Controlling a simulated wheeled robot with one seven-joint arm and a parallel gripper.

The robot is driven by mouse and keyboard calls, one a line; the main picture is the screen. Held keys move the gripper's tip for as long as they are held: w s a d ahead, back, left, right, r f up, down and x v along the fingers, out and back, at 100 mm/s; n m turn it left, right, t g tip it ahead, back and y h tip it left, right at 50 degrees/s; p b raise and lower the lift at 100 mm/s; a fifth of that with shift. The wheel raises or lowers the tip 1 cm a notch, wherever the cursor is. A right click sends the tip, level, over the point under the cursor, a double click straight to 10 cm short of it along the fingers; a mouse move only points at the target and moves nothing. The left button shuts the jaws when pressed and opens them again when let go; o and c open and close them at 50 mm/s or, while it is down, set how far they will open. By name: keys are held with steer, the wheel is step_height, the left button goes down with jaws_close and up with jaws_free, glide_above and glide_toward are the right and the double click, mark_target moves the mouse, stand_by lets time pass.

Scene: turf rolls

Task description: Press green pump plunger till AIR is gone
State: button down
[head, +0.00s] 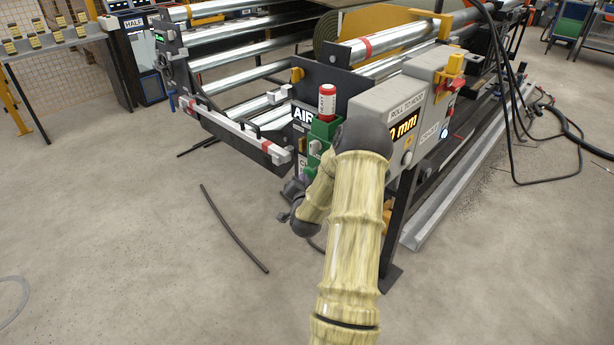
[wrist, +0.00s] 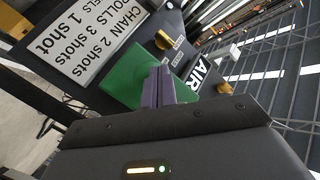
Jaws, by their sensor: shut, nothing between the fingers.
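The green pump (head: 321,133) is mounted on the machine's dark end plate, with a red-and-white canister (head: 327,100) on top. A small pale knob (head: 314,147) shows on its front; I cannot tell if this is the plunger. Contact cannot be told, and no plunger shows clearly there. In the head view my arm mostly hides the gripper.
A white label (wrist: 93,38) lists shots for chain and rolls. A grey control box (head: 390,110) with a yellow mm display stands right of the pump. A red-and-white rail (head: 235,130) juts out left. A dark rod (head: 233,230) lies on the otherwise open floor.

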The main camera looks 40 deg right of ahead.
steer(key=shift+d+r, duration=0.1)
steer(key=shift+d, duration=1)
stand_by(1.1)
steer(key=shift+a, duration=0.1)
steer(key=shift+s+a+b, duration=0.1)
steer(key=shift+a+b, duration=0.35)
steer(key=shift+a, duration=1.2)
steer(key=shift+s+a+b, duration=0.2)
steer(key=shift+a+b, duration=0.2)
steer(key=shift+a, duration=2.15)
